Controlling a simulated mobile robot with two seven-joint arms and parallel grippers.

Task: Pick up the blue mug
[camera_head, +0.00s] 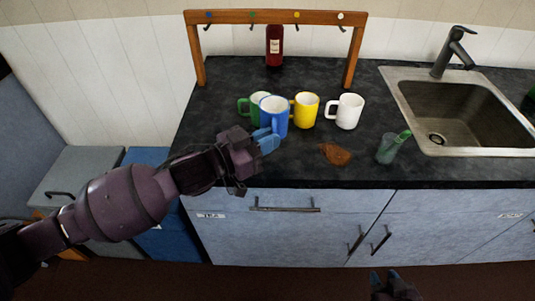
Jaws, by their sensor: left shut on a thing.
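The blue mug (274,116) stands upright on the dark counter, in front of a green mug (247,106). Its handle faces toward my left gripper. My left gripper (267,138) is at the mug's lower front and is shut on the mug's handle side; the exact contact is small and hard to see. I cannot tell whether the mug is clear of the counter. My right gripper (385,283) is low at the bottom edge, in front of the cabinets and away from the mugs; its finger gap is unclear.
A yellow mug (305,110) is close beside the blue mug, with a white mug (347,111) farther right. A wooden hook frame (276,17) stands behind, near a red bottle (274,47). A brown object (336,154), a glass (387,149) and the sink (460,110) are to the right.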

